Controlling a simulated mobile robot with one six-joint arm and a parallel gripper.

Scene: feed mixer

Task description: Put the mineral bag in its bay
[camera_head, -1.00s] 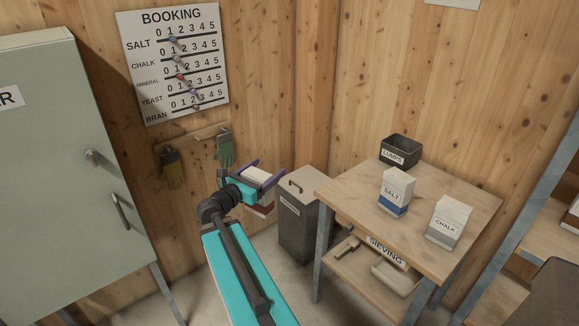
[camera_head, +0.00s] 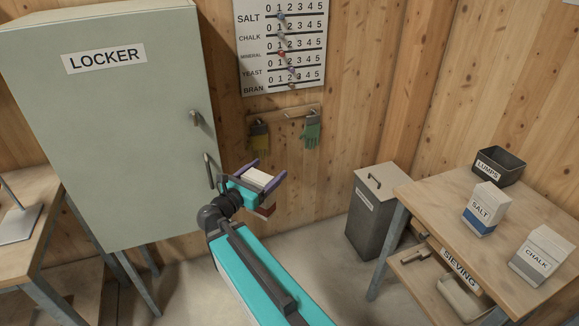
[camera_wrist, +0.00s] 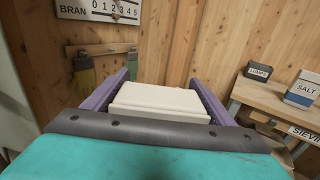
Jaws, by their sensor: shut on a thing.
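My gripper (camera_head: 262,177) is shut on a white bag with a dark red lower part (camera_head: 258,179), held in the air in front of the wooden wall. Its label is not readable, so I cannot confirm that it is the mineral bag. In the wrist view the bag's pale top (camera_wrist: 160,99) sits between the two purple fingers. The bay for the mineral bag is not identifiable in these views.
A closed grey-green locker (camera_head: 110,120) stands left. The sieving table (camera_head: 440,206) at right bears a salt bag (camera_head: 485,208), a chalk bag (camera_head: 541,255) and a lumps box (camera_head: 499,166). A grey lidded bin (camera_head: 373,215) stands beside it.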

